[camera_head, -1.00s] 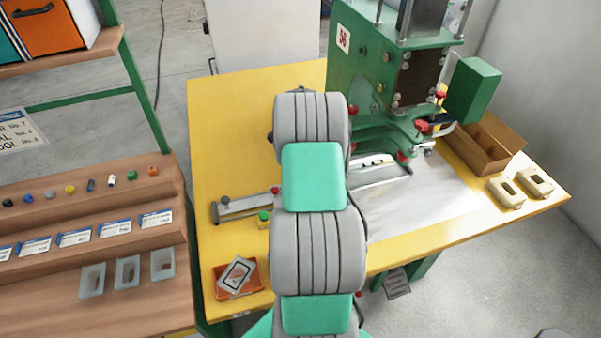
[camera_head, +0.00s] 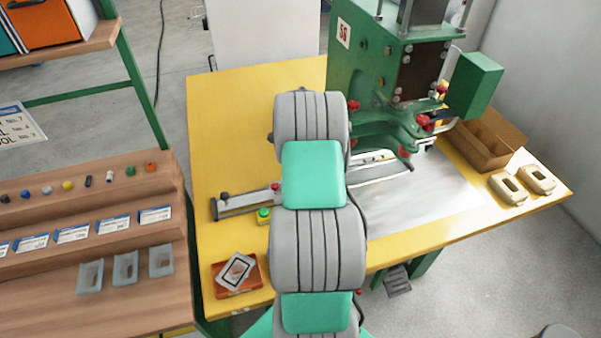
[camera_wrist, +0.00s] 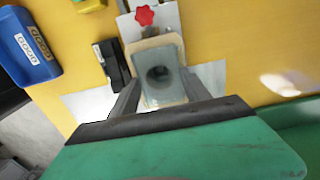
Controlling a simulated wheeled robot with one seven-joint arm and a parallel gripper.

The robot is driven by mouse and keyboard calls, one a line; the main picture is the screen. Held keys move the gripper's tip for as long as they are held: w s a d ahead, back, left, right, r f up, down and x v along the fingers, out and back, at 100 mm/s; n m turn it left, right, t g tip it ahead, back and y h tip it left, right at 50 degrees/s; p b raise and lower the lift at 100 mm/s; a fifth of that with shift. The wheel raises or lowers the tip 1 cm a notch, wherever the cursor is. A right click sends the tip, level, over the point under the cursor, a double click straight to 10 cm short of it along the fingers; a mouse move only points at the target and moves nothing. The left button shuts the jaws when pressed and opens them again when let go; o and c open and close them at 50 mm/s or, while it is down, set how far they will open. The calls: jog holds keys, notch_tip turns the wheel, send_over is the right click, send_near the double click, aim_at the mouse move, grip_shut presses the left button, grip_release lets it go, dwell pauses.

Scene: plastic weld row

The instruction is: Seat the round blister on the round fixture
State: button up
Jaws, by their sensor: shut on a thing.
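In the wrist view my gripper (camera_wrist: 160,92) is shut on a clear, greyish blister (camera_wrist: 172,94), with one finger on each side. A dark round shape shows in the middle of the blister; I cannot tell whether it is the blister's own pocket or something seen through it. A cream fixture (camera_wrist: 149,45) lies behind the blister, with its far edge showing above it. The blister overlaps the fixture in this view, but I cannot tell whether they touch. In the head view my arm hides the gripper, the held blister and this fixture.
A red knob (camera_wrist: 145,15) stands beyond the fixture. A black block (camera_wrist: 110,63) and a blue bin (camera_wrist: 28,45) lie to the left. In the head view, the green press (camera_head: 400,80) stands at the back right, and two cream fixtures (camera_head: 508,188) sit at the table's right.

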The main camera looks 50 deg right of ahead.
jog(key=shift+f, duration=0.1)
jog(key=o, duration=1.1)
jog(key=c, duration=0.4)
jog(key=shift+r+p, duration=1.9)
jog(key=shift+r, duration=1.6)
